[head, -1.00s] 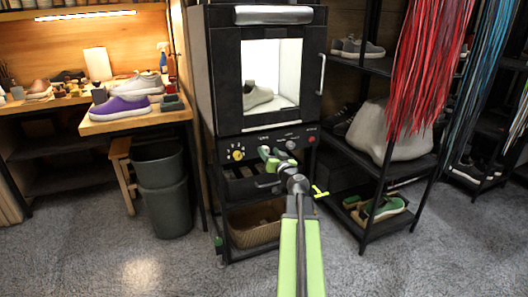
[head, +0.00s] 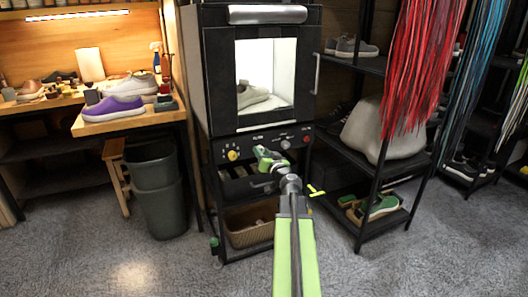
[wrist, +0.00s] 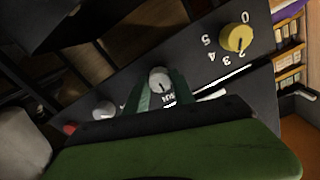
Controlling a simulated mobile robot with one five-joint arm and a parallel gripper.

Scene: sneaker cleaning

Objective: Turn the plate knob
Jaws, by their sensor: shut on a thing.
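The control panel (head: 262,146) is below the lit chamber of the black cabinet. The yellow numbered knob (head: 233,155) is at its left; it also shows at the upper right of the wrist view (wrist: 237,38). My gripper (head: 263,156) is at the panel, just right of the yellow knob. In the wrist view its green fingers (wrist: 160,92) are shut on a grey knob (wrist: 158,77). The label by this knob is upside down and partly hidden, so I cannot read it. Another pale knob (wrist: 104,110) and a red button (wrist: 69,128) are farther along.
A shoe (head: 252,97) stands inside the lit chamber. A wicker basket (head: 250,228) is on the lower shelf. A dark bin (head: 160,195) stands left of the cabinet, a shoe rack (head: 375,160) right of it. The floor in front is clear.

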